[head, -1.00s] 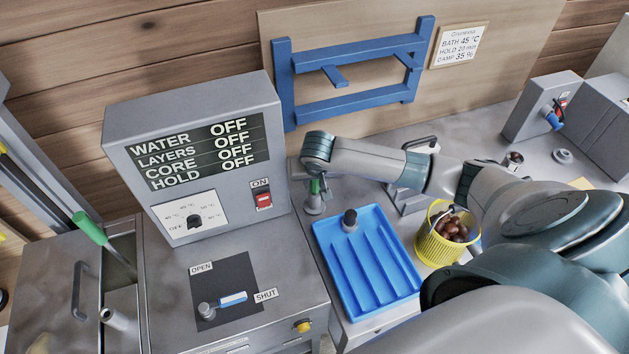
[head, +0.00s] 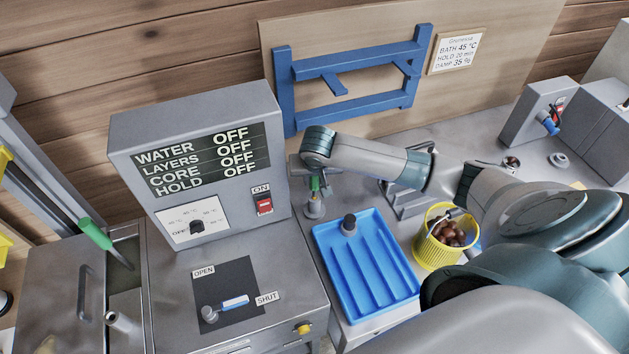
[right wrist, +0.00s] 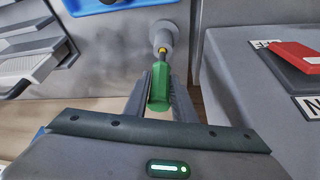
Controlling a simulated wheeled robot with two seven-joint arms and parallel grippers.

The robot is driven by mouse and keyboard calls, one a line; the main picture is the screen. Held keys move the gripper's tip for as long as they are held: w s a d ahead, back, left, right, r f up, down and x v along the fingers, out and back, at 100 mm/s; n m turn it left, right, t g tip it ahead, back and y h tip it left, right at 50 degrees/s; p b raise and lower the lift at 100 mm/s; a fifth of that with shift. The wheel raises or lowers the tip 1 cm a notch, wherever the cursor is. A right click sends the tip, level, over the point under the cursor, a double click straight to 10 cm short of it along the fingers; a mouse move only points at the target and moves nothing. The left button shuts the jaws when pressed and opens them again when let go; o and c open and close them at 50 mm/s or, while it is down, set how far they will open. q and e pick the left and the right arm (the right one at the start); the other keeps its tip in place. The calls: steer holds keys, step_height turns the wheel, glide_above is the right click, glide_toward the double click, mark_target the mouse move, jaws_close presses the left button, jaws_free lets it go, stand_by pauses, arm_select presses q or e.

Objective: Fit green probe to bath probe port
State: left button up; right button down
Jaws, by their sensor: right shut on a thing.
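My right gripper (head: 315,180) is shut on the green probe (head: 315,187) by its green handle, just right of the control box. In the right wrist view the green handle (right wrist: 159,92) lies between the fingers, with a short yellow and dark part beyond it. That end meets or overlaps a grey round post (right wrist: 163,36); I cannot tell how deep it sits. The post also shows in the head view (head: 315,208), under the probe. I cannot tell whether this post is the bath probe port. My left gripper is out of view.
The control box (head: 197,110) reads OFF on every line. A blue tray (head: 365,265) and a yellow basket (head: 433,253) of chestnuts stand right of the post. A blue rack (head: 350,67) hangs behind. A green-handled rod (head: 95,233) leans at the left.

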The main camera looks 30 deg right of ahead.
steer(key=shift+r, duration=1.25)
